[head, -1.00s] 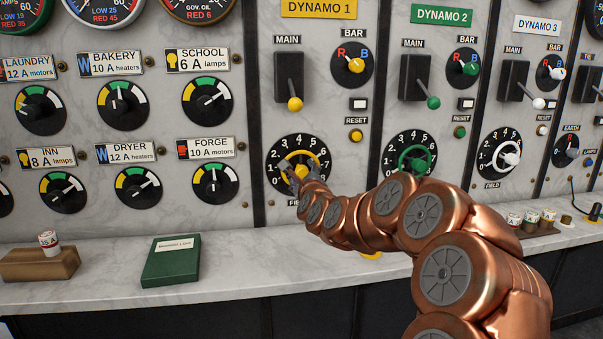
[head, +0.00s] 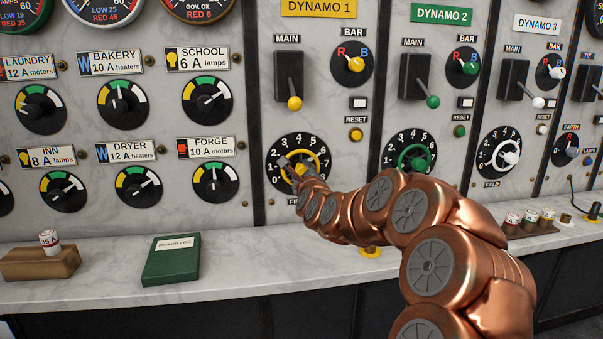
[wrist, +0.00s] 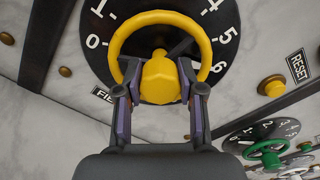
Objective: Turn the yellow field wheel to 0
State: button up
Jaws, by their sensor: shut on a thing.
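The yellow field wheel (head: 312,154) is on the black numbered dial (head: 273,150) of the Dynamo 1 panel. In the wrist view the wheel (wrist: 160,17) has a yellow rim and a faceted yellow hub. My gripper (wrist: 155,92) is shut on the wheel, with one finger on each side of the hub. In the head view my gripper (head: 291,172) comes to the wheel from the lower right and covers its lower part. A dark pointer-like bar (wrist: 181,47) shows inside the rim, towards 4 and 5. The dial's 0 is at lower left; its exact reading is unclear.
The Dynamo 1 main lever (head: 295,103) and yellow reset button (head: 356,135) are above and right. The green field wheel (head: 430,150) is to the right, beyond my arm. A green book (head: 171,270) lies on the marble ledge (head: 110,290).

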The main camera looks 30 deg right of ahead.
jog(key=shift+c, duration=1.3)
